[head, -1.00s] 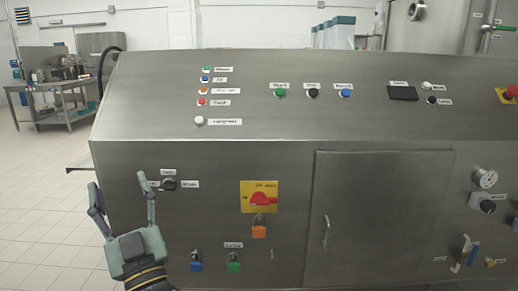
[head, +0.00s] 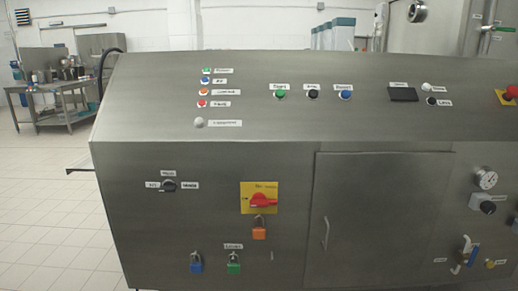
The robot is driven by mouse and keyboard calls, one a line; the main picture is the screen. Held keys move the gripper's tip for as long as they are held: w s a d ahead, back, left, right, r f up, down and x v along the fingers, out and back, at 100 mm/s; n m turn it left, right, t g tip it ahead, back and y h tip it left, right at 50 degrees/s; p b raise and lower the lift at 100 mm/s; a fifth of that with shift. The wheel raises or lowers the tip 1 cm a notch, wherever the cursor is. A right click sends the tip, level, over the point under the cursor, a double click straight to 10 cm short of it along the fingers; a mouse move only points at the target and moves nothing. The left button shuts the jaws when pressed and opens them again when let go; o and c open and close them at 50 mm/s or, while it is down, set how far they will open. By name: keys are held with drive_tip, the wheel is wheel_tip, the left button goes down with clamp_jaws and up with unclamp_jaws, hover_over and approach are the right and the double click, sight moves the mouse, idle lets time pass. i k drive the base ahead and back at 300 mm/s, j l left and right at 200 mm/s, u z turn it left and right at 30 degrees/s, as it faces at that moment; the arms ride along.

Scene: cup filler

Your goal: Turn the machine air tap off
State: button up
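A small tap (head: 466,253) is on the front panel of the steel machine (head: 205,165), at the lower right of the head view. My gripper is not in view.
A round pressure gauge (head: 486,180) and a dark knob (head: 488,207) are above the tap. A door with a handle (head: 325,232) is to the left, then a red rotary switch (head: 262,200). Tiled floor (head: 50,220) is open at left.

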sight(468, 263)
drive_tip(key=i+l+z, duration=0.45)
drive_tip(key=l, duration=0.3)
drive_tip(key=i+l+z, duration=0.6)
drive_tip(key=l+z, duration=0.15)
drive_tip(key=l, duration=0.15)
drive_tip(key=k+l+z, duration=0.25)
drive_tip(key=l+z, duration=0.2)
drive_tip(key=l, duration=0.25)
